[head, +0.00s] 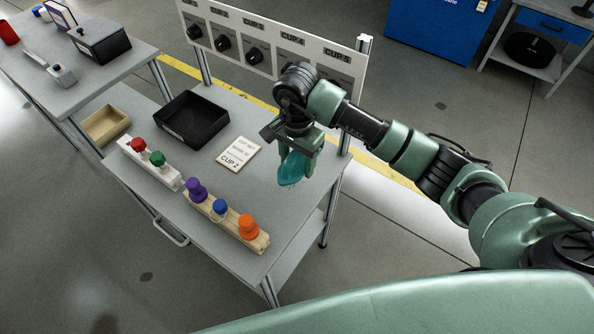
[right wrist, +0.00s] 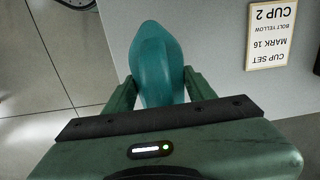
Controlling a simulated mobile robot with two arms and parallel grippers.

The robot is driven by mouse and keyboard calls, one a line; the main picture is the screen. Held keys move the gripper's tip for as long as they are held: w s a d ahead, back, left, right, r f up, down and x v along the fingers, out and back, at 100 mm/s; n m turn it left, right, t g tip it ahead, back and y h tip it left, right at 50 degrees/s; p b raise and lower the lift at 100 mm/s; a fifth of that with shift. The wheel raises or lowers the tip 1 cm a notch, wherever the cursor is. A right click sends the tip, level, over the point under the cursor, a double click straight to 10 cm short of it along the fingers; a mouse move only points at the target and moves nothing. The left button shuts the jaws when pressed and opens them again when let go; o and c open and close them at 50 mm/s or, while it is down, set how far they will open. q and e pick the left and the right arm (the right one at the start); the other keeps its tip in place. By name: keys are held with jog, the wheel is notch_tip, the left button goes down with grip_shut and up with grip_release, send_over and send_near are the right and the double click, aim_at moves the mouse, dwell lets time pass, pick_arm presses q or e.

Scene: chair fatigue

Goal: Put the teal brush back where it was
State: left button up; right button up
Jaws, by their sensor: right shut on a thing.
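The teal brush (head: 291,169) is between the fingers of my right gripper (head: 299,158), over the right part of the grey table (head: 285,215). In the right wrist view the teal brush (right wrist: 155,55) shows as a smooth rounded teal shape, with the two green fingers of my right gripper (right wrist: 160,88) closed on its sides. Its far end points away from the gripper. I cannot tell how high it is above the tabletop. My left gripper is not in view.
A card reading CUP 2 (head: 239,154) lies left of the gripper, near a black tray (head: 192,120). Wooden blocks at the front edge hold red, green, purple, blue and orange-topped items (head: 249,228). A labelled cup panel (head: 283,48) stands behind. The tabletop below the gripper looks clear.

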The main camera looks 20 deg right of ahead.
aim_at(297, 166)
jog(key=shift+f, duration=0.55)
notch_tip(297, 166, down, 3)
jog(key=shift+f, duration=0.5)
jog(key=o, duration=1.3)
jog(key=shift+r, duration=0.25)
notch_tip(297, 166, up, 12)
jog(key=shift+f+b, duration=0.1)
jog(key=shift+b, duration=0.45)
